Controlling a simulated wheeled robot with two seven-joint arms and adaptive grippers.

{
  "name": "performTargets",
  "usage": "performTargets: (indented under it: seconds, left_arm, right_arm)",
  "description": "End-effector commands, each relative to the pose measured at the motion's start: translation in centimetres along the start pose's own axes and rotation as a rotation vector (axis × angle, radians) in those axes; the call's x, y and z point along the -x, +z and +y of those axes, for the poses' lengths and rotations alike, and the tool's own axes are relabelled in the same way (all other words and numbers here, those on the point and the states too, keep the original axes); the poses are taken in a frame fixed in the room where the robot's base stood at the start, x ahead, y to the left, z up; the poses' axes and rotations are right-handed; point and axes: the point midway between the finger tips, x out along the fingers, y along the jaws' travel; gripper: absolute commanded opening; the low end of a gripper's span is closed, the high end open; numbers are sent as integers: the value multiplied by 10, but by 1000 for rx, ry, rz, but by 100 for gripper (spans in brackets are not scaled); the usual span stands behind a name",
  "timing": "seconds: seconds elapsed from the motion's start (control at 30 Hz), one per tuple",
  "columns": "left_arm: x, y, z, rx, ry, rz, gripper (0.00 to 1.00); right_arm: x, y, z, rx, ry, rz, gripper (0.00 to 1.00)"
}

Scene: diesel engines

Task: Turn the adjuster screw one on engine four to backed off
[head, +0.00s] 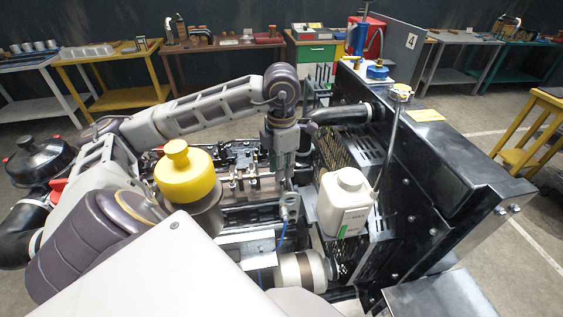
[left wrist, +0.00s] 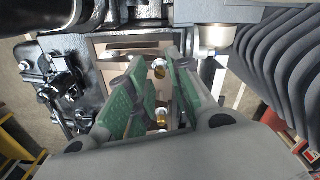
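The engine's open top (head: 235,188) lies in the middle of the head view, with metal valve gear showing. My left gripper (head: 284,172) points down over it, beside the black radiator frame. In the left wrist view my left gripper (left wrist: 160,98) is open, its green-padded fingers apart with a narrow gap. A brass-coloured screw (left wrist: 159,70) shows in that gap towards the top. A second brass-and-silver screw (left wrist: 162,117) shows lower, between the fingers. I cannot tell which is adjuster screw one, nor whether a finger touches either. My right gripper is not in view.
A yellow cap (head: 184,172) stands left of the gripper. A white bottle (head: 346,204) stands close on its right, before the radiator frame (head: 440,170). A black hose (head: 342,114) passes behind. Workbenches line the far wall, with clear floor before them.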

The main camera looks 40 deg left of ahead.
Motion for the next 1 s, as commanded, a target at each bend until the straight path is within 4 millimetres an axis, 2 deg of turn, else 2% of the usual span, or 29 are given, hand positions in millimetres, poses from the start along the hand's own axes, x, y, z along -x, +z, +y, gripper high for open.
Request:
performTargets:
  seconds: [0.03,0.1,0.13,0.67,1.0]
  left_arm:
    - [0,0,0,0,0,0,10]
    - [0,0,0,0,0,0,1]
    - [0,0,0,0,0,0,0]
    - [0,0,0,44,1,0,0]
    - [0,0,0,215,1,1,0]
  right_arm:
    - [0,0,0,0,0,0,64]
    - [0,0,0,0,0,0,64]
    - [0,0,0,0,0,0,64]
    - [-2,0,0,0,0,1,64]
    - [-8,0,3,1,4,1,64]
